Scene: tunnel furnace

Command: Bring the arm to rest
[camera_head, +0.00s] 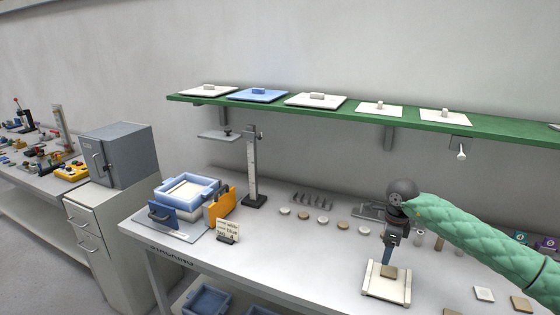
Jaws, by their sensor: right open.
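My right arm, in a green quilted sleeve (490,240), reaches in from the right edge. Its dark gripper (388,262) points down over a small white tray (376,291) near the front of the bench. The gripper is open. A brown tile (391,271) lies in the tray just by the fingertips; I cannot tell whether they touch it. The fingers hide part of the tray. My left gripper is not in view.
A green shelf (370,114) with several lidded plates runs along the wall above the bench. A stand (252,170), blue bin (187,190) and orange panel (220,206) stand left. Several discs lie mid-bench; tiles (484,294) lie at right.

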